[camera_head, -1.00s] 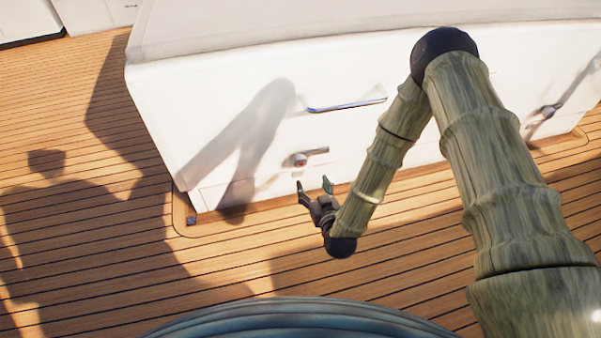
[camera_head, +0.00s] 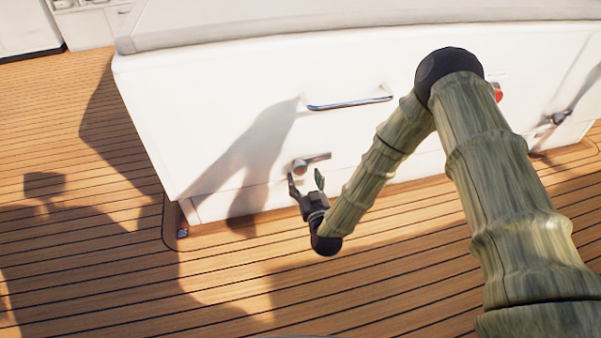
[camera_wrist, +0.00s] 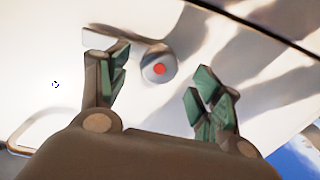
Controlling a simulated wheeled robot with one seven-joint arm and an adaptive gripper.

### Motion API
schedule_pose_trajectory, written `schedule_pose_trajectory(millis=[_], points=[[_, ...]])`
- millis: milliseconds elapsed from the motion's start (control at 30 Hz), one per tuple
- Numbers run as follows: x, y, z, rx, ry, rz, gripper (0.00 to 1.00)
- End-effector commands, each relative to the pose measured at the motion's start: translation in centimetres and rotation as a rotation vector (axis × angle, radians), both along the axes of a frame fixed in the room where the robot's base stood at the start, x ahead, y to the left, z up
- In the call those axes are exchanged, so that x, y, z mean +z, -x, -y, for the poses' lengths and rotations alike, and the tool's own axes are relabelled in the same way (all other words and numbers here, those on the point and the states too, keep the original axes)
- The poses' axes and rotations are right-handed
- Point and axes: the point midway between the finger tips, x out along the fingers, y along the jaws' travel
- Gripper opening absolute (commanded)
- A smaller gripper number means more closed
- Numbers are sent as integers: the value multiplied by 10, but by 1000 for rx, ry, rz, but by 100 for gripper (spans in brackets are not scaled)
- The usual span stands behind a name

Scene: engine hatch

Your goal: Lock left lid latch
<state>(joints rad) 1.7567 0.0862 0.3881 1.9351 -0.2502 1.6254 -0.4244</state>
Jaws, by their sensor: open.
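The left lid latch (camera_head: 313,161) is a small metal handle on a round base, low on the white hatch front (camera_head: 225,130). Its lever points to the right in the head view. In the wrist view the latch's round base (camera_wrist: 159,68) has a red centre, and its lever extends left from it. My gripper (camera_head: 306,180) is open and empty, just below and in front of the latch. In the wrist view the latch base shows beyond the gap between the green-padded fingertips (camera_wrist: 160,85); I see no contact.
A metal grab handle (camera_head: 350,103) is fixed above the latch. Open wooden deck (camera_head: 100,270) lies in front and to the left.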

Motion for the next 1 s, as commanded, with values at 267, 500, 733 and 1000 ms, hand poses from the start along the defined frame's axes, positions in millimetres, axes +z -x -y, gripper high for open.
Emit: schedule_pose_trajectory(millis=[267,500,733,1000], points=[[-3,-40,-10,-2,-1,2,65],[0,-54,-15,0,0,1,65],[1,-55,-15,0,0,0,65],[0,-55,-15,0,0,0,29]])
